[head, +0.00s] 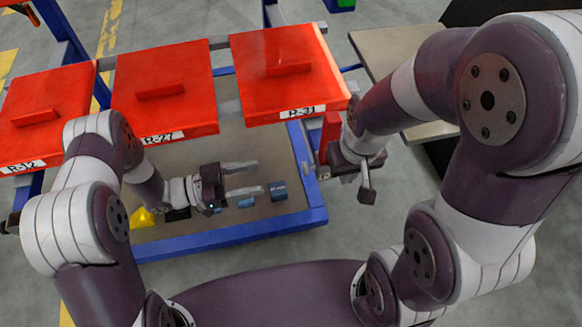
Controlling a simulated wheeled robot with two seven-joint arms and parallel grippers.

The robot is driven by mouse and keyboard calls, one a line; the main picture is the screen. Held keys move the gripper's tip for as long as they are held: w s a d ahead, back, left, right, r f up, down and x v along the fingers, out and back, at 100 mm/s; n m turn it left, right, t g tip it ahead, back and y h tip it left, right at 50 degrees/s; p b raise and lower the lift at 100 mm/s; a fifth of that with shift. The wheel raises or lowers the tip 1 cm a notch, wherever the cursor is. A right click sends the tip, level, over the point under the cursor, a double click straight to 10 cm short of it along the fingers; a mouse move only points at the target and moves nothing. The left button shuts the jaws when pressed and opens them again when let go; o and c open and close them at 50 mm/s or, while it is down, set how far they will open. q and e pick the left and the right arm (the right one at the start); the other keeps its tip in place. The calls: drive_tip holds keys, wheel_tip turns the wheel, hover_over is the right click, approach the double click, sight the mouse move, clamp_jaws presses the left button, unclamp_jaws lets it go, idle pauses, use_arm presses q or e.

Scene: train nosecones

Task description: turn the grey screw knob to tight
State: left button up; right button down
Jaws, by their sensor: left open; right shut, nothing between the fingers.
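I cannot make out a grey screw knob with certainty; a small greyish fitting (309,169) shows on the right side of the blue frame, too small to identify. My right gripper (367,191) is shut and empty, pointing down just right of the frame, beside a red upright part (331,132). The gripper and its wrist may hide part of what is there. My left gripper (250,178) is open and empty, fingers pointing right, above the lower tray (230,143) of the blue frame.
Blue pieces (278,190) and a yellow piece (143,217) lie near my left gripper. A beige table (388,50) stands at right. Floor in front is clear.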

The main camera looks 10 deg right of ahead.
sight(303, 168)
use_arm(q)
drive_tip(key=d+b, duration=0.1)
drive_tip(key=d, duration=0.4)
drive_tip(key=d+b, duration=0.1)
drive_tip(key=d, duration=0.4)
drive_tip(key=shift+w+f, duration=0.15)
drive_tip(key=shift+d+b, duration=0.3)
drive_tip(key=shift+d, duration=0.2)
drive_tip(key=shift+c, duration=0.2)
drive_tip(key=c, duration=1)
